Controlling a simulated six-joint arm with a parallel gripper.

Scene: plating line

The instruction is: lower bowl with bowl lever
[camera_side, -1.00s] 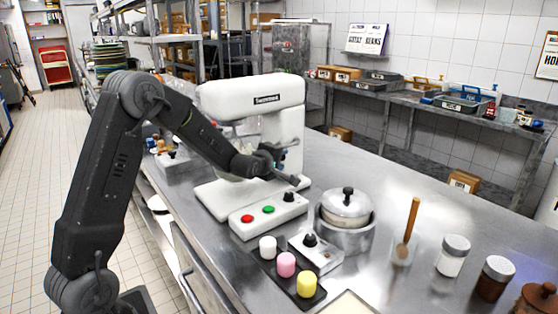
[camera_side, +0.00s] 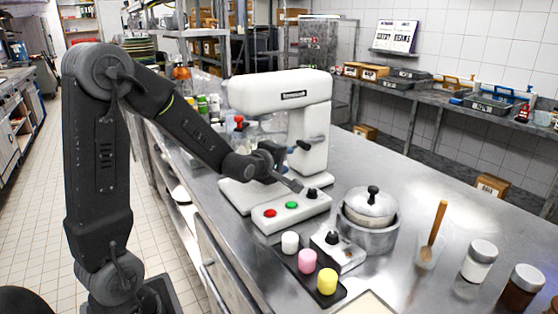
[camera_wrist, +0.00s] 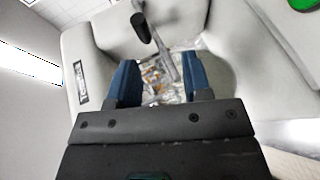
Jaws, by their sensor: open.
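The white stand mixer (camera_side: 280,95) stands on the steel counter. Its bowl lever (camera_side: 308,144), a grey rod with a black grip, sticks out from the column side. In the wrist view the lever (camera_wrist: 142,28) lies beyond my fingertips, its rod reaching down toward the gap between them. My gripper (camera_side: 290,178) is beside the mixer, above its base. In the wrist view my gripper (camera_wrist: 161,65) shows two blue fingers apart, with nothing held. The mixing bowl is mostly hidden behind my arm and looks see-through in the side view.
A control panel (camera_side: 292,210) with red and green buttons sits in front of the mixer. A lidded pot (camera_side: 368,234), a black tray with coloured cylinders (camera_side: 328,282), a wooden-handled tool (camera_side: 434,228) and jars (camera_side: 479,261) stand nearby. The counter behind the pot is clear.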

